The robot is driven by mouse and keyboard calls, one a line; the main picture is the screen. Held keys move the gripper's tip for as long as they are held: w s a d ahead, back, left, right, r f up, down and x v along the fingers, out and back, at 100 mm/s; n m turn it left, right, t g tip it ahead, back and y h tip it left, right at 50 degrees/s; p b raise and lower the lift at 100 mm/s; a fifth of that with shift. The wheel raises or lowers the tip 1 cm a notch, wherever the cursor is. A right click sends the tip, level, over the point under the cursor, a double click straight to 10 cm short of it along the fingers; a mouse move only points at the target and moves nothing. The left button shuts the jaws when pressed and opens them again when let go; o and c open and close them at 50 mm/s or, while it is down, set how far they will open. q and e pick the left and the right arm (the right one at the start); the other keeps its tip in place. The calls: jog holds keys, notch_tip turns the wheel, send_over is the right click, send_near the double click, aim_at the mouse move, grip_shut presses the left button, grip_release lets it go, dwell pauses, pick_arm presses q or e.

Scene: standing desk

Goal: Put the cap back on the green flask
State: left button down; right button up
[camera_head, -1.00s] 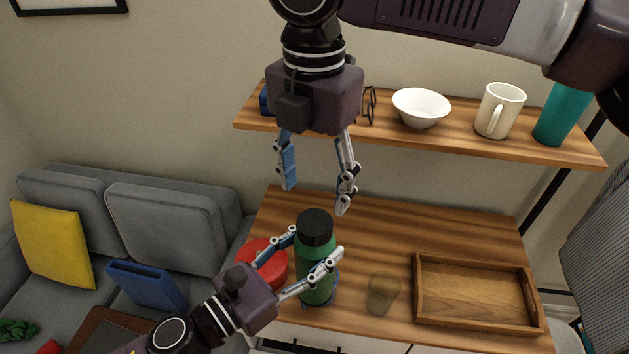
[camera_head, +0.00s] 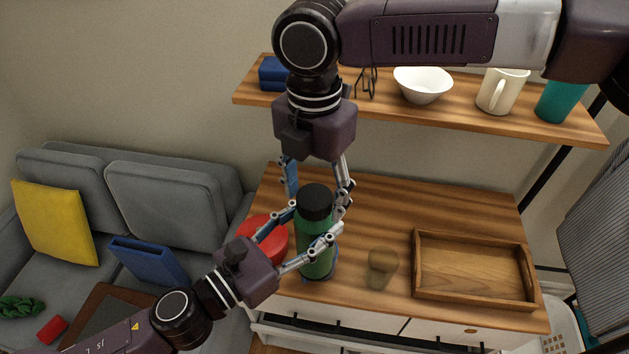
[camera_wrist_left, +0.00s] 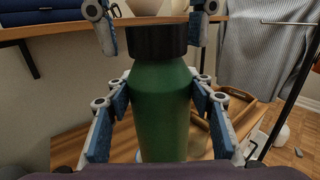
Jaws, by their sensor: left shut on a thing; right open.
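The green flask (camera_head: 318,262) stands upright near the desk's front edge; it also shows large in the left wrist view (camera_wrist_left: 162,112). A black cap (camera_head: 316,203) sits on top of the flask, seen in the left wrist view too (camera_wrist_left: 157,42). I cannot tell how tightly it is seated.
A red round container (camera_head: 264,240) is close left of the flask. A translucent cup (camera_head: 382,268) and a wooden tray (camera_head: 423,298) are to the right. A shelf (camera_head: 420,125) behind holds a white bowl (camera_head: 422,84), a mug (camera_head: 501,92) and a teal cup (camera_head: 560,101).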

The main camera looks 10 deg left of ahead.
jog(key=shift+c, duration=0.4)
jog(key=c, duration=1.2)
jog(key=shift+o, duration=0.2)
jog(key=shift+s+m, duration=0.1)
jog(key=shift+m, duration=0.8)
jog(key=m, duration=1.4)
jog(key=shift+m, duration=0.3)
jog(key=m, duration=0.3)
jog(key=shift+a, duration=0.1)
jog(key=m, duration=0.4)
jog(key=shift+m, duration=0.3)
jog(key=o, duration=1.3)
